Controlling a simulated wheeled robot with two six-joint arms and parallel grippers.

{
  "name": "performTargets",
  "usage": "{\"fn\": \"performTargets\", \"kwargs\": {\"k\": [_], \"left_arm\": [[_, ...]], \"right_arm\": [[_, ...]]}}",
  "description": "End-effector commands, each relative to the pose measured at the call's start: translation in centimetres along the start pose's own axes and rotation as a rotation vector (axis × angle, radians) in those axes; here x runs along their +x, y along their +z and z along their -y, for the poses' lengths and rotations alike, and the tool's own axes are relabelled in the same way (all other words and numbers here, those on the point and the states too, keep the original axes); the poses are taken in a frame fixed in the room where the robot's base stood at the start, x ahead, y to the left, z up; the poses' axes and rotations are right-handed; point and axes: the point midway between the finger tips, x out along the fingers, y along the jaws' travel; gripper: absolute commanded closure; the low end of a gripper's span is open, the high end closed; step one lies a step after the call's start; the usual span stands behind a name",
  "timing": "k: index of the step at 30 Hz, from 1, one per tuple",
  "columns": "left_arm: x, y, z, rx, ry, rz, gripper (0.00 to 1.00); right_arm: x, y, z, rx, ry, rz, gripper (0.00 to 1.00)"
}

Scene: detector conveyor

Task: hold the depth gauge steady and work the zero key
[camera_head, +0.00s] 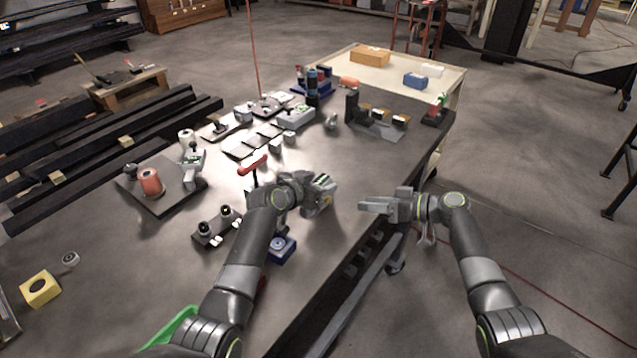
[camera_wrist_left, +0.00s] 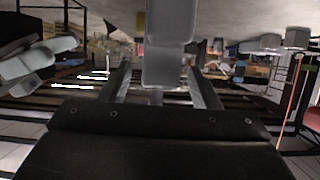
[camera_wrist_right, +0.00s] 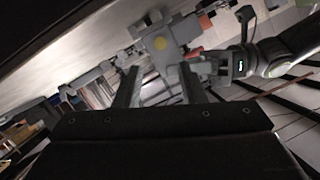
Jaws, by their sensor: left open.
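A small grey device (camera_head: 321,188), which I take for the depth gauge, is at the end of my left gripper (camera_head: 305,193), over the table's right part. In the left wrist view its pale grey body (camera_wrist_left: 168,65) lies between the parted fingers; I cannot tell whether they touch it. In the right wrist view its grey face (camera_wrist_right: 158,32) carries a round yellow spot, perhaps the zero key (camera_wrist_right: 160,43). My right gripper (camera_head: 376,205) is right of the gauge, beyond the table edge, apart from it. Its fingers (camera_wrist_right: 158,82) are parted and empty.
A blue block (camera_head: 281,248) and a dark fixture with knobs (camera_head: 216,228) are near my left forearm. A red-handled tool (camera_head: 252,166) stands behind the left gripper. A dark plate (camera_head: 150,198) carries a copper-coloured cylinder. The table's front right is clear.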

Motion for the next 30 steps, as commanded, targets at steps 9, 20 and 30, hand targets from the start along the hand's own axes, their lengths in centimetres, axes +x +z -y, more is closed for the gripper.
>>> {"fn": "performTargets", "kwargs": {"k": [9,20,30], "left_arm": [[0.26,-0.04,-0.02,0.000,0.000,0.000,0.44],[0.24,-0.03,0.00,0.000,0.000,0.000,0.84],[0.23,-0.01,0.01,0.000,0.000,0.000,1.00]], "right_arm": [[0.00,0.00,0.00,0.000,0.000,0.000,0.64],[0.00,0.00,0.00,0.000,0.000,0.000,0.64],[0.00,0.00,0.00,0.000,0.000,0.000,0.87]]}}
